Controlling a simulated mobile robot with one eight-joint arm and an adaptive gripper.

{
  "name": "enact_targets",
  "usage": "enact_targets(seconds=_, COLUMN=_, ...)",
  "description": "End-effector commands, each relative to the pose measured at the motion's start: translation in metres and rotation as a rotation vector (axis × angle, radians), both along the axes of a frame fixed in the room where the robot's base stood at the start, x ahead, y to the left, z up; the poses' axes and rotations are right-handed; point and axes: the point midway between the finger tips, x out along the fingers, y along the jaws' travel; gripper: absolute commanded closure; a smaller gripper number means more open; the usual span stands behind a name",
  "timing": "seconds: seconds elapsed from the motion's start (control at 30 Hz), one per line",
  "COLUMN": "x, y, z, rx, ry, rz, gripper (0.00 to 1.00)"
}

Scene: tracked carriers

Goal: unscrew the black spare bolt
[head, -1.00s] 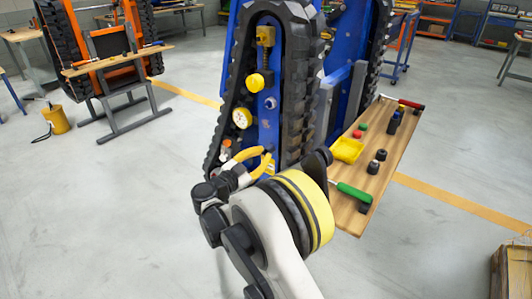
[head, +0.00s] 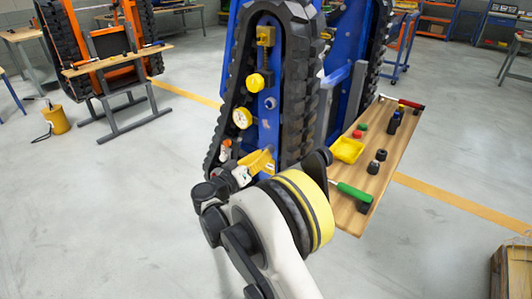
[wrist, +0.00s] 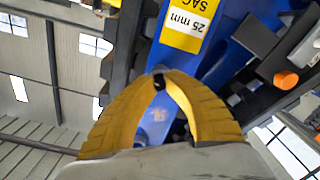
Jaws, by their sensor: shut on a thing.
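My gripper (head: 260,162) has yellow fingers and is at the lower part of the blue tracked carrier (head: 268,125). In the wrist view, the fingertips of my gripper (wrist: 160,78) come together on a small black bolt (wrist: 158,84) in front of a blue plate. The gripper is shut on this bolt. Only a small dark part of the bolt shows between the tips. I cannot tell how far it is out of its hole. In the head view the bolt is hidden by my gripper.
Above the gripper are a yellow-rimmed gauge (head: 242,118) and a yellow knob (head: 256,81). A black track (head: 297,90) runs close beside. A wooden shelf (head: 385,165) at the right holds a yellow tray (head: 347,150) and a green-handled tool (head: 354,193). A yellow label (wrist: 188,24) sits above the bolt.

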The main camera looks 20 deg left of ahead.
Motion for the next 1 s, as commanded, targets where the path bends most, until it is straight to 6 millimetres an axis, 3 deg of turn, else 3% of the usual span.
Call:
enact_targets(seconds=0.4, x=0.0002, y=-0.0002, z=0.0002, rx=-0.651, ry=0.27, rz=0.0, gripper=1.0)
enact_targets(seconds=0.7, x=0.0003, y=-0.0003, z=0.0002, rx=-0.71, ry=0.294, rz=0.0, gripper=1.0)
enact_targets(seconds=0.73, x=0.0003, y=-0.0003, z=0.0002, rx=-0.71, ry=0.294, rz=0.0, gripper=0.82)
enact_targets(seconds=0.77, x=0.0003, y=-0.0002, z=0.0003, rx=-0.709, ry=0.293, rz=0.0, gripper=0.72)
enact_targets(seconds=1.0, x=0.0002, y=-0.0001, z=0.0001, rx=-0.708, ry=0.293, rz=0.0, gripper=0.69)
